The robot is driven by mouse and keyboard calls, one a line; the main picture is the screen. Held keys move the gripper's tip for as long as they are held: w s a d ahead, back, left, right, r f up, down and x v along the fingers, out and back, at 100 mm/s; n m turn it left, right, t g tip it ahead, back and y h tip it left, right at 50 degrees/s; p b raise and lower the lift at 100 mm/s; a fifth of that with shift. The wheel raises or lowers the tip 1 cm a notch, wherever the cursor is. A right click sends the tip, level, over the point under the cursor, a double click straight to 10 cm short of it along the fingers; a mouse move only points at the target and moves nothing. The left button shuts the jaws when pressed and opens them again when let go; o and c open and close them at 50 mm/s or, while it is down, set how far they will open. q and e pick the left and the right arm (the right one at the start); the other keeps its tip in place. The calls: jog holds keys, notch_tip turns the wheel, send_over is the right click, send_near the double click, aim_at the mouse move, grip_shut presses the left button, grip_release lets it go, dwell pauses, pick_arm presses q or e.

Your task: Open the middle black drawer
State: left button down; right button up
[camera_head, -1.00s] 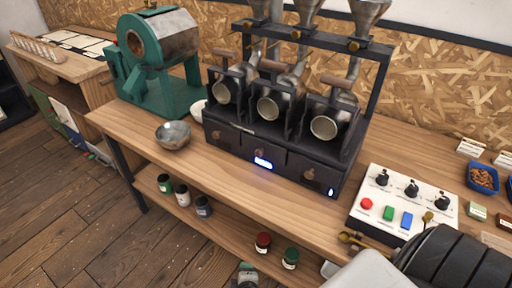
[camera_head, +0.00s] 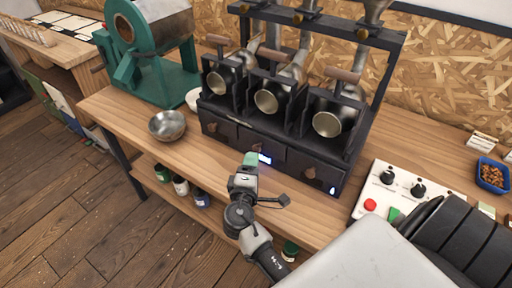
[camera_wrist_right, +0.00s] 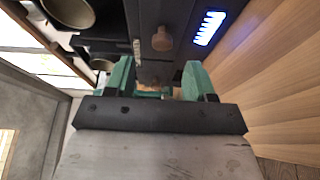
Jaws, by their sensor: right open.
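The black machine (camera_head: 205,105) stands on the wooden bench with a row of black drawers along its front. The middle black drawer (camera_head: 276,151) looks closed, with a lit blue display (camera_head: 265,159) on it. My right gripper (camera_head: 251,158), with green fingers, is in front of this drawer and covers part of it. In the right wrist view, the open fingers (camera_wrist_right: 160,82) point at the drawer fronts. A brown knob (camera_wrist_right: 162,40) beside the blue display (camera_wrist_right: 208,28) shows beyond the fingertips. I see no contact. Something brownish between the fingers is unclear. My left gripper is not in view.
A metal bowl (camera_head: 167,125) and a green roaster (camera_head: 155,75) stand left of the machine. A white control panel (camera_head: 378,188) is to the right. Several jars, one green-lidded (camera_head: 162,173), stand on the lower shelf.

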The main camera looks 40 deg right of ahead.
aim_at(256, 151)
jog(key=x, duration=0.5)
jog(key=shift+d+f+p, duration=0.1)
jog(key=shift+p, duration=0.3)
jog(key=shift+w+d, duration=0.3)
jog(key=shift+w, duration=0.1)
jog(key=shift+w+d+f, duration=0.1)
jog(key=shift+d, duration=0.05)
jog(key=shift+c, duration=0.4)
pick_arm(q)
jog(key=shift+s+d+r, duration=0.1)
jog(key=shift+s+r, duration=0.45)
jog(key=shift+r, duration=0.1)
pick_arm(e)
grip_shut()
